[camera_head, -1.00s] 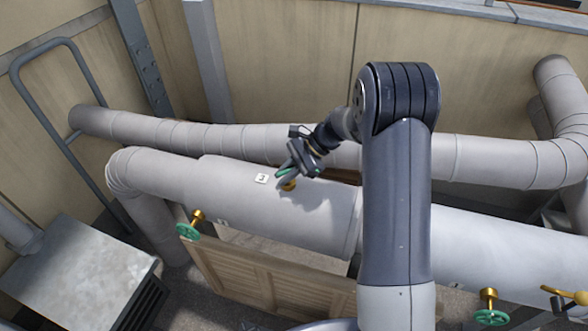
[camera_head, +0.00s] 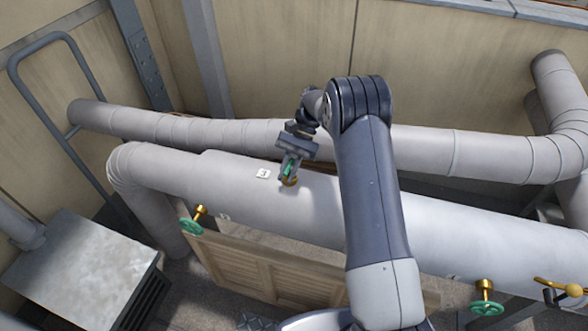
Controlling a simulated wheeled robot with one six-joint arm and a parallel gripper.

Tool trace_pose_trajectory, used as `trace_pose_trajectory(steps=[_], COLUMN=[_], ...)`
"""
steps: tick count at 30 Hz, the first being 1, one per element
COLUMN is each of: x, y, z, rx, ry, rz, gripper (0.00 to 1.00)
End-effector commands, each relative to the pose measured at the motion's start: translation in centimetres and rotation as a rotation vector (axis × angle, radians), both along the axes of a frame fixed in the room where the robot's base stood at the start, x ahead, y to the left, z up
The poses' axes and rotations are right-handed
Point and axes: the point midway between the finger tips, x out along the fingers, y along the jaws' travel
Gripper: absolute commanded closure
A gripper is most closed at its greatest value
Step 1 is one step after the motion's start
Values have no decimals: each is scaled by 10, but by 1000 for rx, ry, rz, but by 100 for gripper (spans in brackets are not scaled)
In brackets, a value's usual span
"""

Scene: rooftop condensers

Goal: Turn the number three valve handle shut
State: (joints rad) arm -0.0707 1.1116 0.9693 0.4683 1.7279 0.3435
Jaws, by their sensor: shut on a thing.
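The number three valve sits on top of the near grey pipe (camera_head: 240,200), beside a small white tag marked 3 (camera_head: 263,173). Its green handle (camera_head: 290,168) shows between the fingers of my gripper (camera_head: 290,172), above a brass stem (camera_head: 289,182). My gripper reaches down from above and is shut on the handle. The fingers and wrist hide part of the handle.
Other green-handled valves stand at the lower left (camera_head: 192,226) and lower right (camera_head: 486,308). A brass valve (camera_head: 560,288) is at the far right. A second grey pipe (camera_head: 215,132) runs behind. A wooden louvred panel (camera_head: 250,275) stands in front.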

Motion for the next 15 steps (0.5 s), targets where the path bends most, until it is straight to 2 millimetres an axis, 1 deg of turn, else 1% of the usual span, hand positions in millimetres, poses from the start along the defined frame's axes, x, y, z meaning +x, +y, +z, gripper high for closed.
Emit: trace_pose_trajectory(steps=[1, 7, 15], x=[-3, -5, -7], y=[1, -2, -5], z=[-3, -1, 2], rx=[1, 5, 9], ry=[7, 4, -3], rz=[19, 54, 59], gripper=[100, 100, 100])
